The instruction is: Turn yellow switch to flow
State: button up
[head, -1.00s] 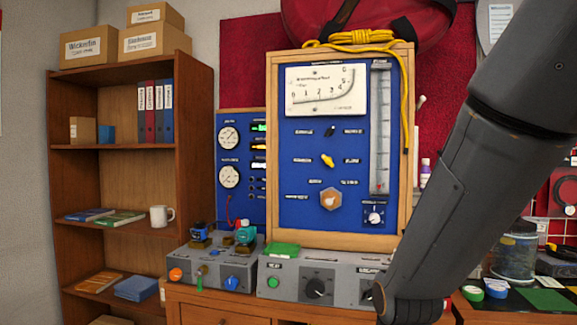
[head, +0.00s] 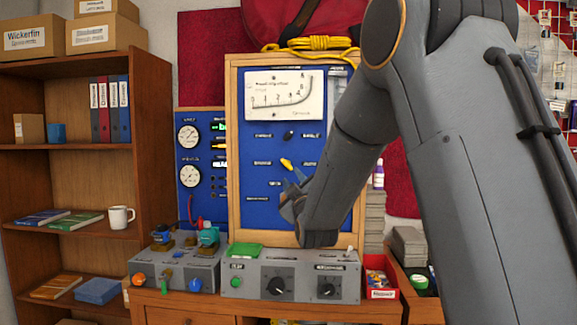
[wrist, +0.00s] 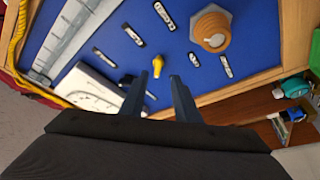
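The yellow switch (head: 286,163) is on the blue panel (head: 250,215), between two small labels too blurred to read. Its lever slants down to the right in the head view. It also shows in the wrist view (wrist: 155,65), close to the tip of the left finger. My gripper (head: 291,186) is in front of the panel, just below the switch in the head view. In the wrist view my gripper (wrist: 166,76) is open and empty, its fingers pointing at the panel. I cannot tell whether a finger touches the switch.
A white gauge (head: 284,94) is above the switch. A grey control box (head: 250,292) stands below the panel. A wooden shelf (head: 70,150) is at left.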

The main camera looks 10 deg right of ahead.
aim_at(288, 166)
jog(key=shift+p+x, duration=1.25)
jog(key=shift+x, duration=2.7)
jog(key=shift+s+r, duration=0.1)
jog(key=shift+r, duration=0.05)
grip_shut()
